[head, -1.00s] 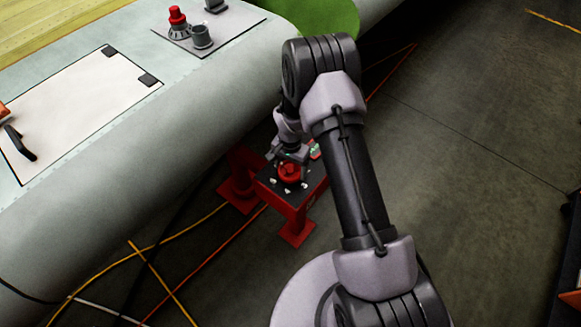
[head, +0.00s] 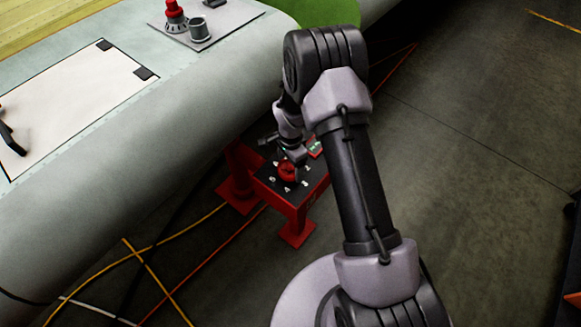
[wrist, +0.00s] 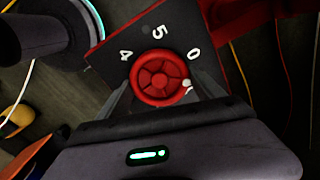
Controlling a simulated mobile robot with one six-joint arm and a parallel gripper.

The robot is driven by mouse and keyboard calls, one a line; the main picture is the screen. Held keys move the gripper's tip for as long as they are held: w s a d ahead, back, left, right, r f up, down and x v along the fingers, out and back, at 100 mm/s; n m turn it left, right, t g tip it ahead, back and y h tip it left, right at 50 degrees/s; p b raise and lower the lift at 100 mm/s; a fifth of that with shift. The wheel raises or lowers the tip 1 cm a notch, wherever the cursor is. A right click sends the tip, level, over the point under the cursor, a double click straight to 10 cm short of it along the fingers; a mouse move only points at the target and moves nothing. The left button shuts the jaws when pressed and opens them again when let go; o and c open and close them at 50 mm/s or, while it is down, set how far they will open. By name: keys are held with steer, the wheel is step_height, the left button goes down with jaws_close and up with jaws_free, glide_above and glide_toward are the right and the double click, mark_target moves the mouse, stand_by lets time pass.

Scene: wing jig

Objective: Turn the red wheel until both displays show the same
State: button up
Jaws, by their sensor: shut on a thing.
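The red wheel (head: 287,173) sits on the dark top plate (head: 263,181) of a low red stand. In the wrist view the spoked wheel (wrist: 160,78) lies between the two grey fingers of my gripper (wrist: 162,88), which is shut on its rim. A small white dot shows at the wheel's right edge. White digits 4, 5 and 0 stand around it on the plate; others there are hidden by my gripper. In the head view my gripper (head: 289,157) reaches down over the wheel.
The pale wing (head: 95,165) fills the left, close to the red stand (head: 297,212). It carries a plate with a red-topped knob (head: 174,15) and a dark cup (head: 200,30). Orange and yellow cables (head: 180,229) cross the floor.

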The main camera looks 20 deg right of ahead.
mark_target(291, 167)
steer(key=m+b, duration=0.2)
steer(key=m, duration=0.3)
steer(key=shift+m+b, duration=0.35)
steer(key=shift+m, duration=0.35)
steer(key=o, duration=1.4)
steer(key=shift+r, duration=0.1)
step_height(291, 167, up, 17)
steer(key=p, duration=0.6)
steer(key=shift+r, duration=0.15)
